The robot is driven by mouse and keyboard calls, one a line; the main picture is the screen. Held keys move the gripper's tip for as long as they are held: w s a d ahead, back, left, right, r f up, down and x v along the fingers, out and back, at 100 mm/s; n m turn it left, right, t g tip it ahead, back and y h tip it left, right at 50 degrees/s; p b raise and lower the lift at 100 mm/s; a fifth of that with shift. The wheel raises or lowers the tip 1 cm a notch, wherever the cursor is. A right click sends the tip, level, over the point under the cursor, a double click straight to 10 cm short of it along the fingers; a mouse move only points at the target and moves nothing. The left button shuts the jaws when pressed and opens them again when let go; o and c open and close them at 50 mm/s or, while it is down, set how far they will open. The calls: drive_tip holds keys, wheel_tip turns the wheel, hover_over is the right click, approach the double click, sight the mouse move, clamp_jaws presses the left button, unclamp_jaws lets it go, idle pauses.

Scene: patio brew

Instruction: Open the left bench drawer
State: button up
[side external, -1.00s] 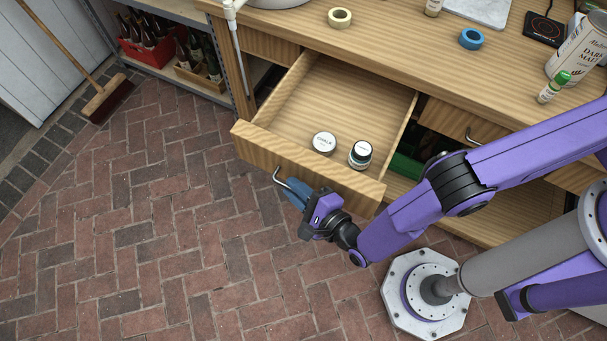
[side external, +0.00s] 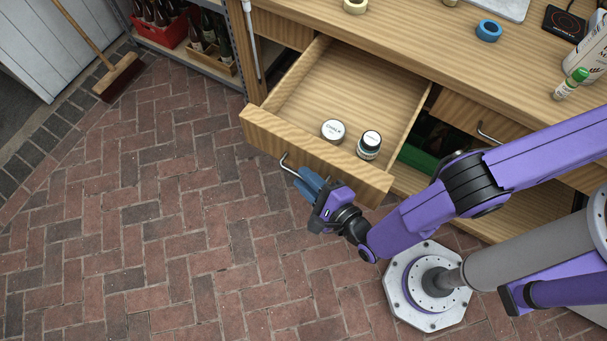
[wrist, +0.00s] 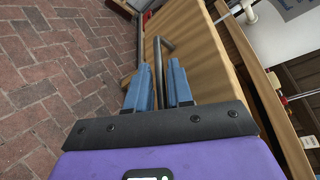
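The left bench drawer (side external: 262,126) stands pulled well out of the bench, its inside open to view. My gripper (side external: 308,183) is at the handle, low in front of the drawer. In the wrist view the blue fingers (wrist: 159,80) stand apart, with the handle bar (wrist: 158,57) in the gap between them. Slim gaps seem to show beside the bar; firm contact cannot be seen.
A closed drawer with its own handle (side external: 487,132) is at the right of the bench (side external: 420,45). Shelves with bottles in a red crate (side external: 168,33) stand at the back left. A broom (side external: 118,78) leans there. The brick floor (side external: 150,220) is clear at left.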

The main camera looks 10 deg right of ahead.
drive_tip(key=v, duration=1)
drive_tip(key=shift+s, duration=0.25)
drive_tip(key=shift+r, duration=0.1)
drive_tip(key=a+r+n+g+y, duration=0.1)
drive_tip(key=a+r+n+g, duration=0.4)
drive_tip(key=r+n+g, duration=0.25)
drive_tip(key=s+d+r+n+g, duration=0.1)
drive_tip(key=d+r+n+g, duration=0.45)
drive_tip(key=r+n, duration=0.5)
drive_tip(key=d+r+n+h, duration=0.2)
drive_tip(key=d+r+n, duration=0.1)
drive_tip(key=d, duration=0.8)
drive_tip(key=s+d+r+n+h, duration=0.1)
drive_tip(key=d+r+n, duration=0.3)
drive_tip(key=d, duration=0.8)
drive_tip(key=s+d+r+n+h, duration=0.1)
drive_tip(key=d+r+n+h, duration=0.3)
drive_tip(key=d+n, duration=0.3)
drive_tip(key=d, duration=0.5)
drive_tip(key=shift+d+g, duration=0.15)
drive_tip(key=shift+g, duration=0.25)
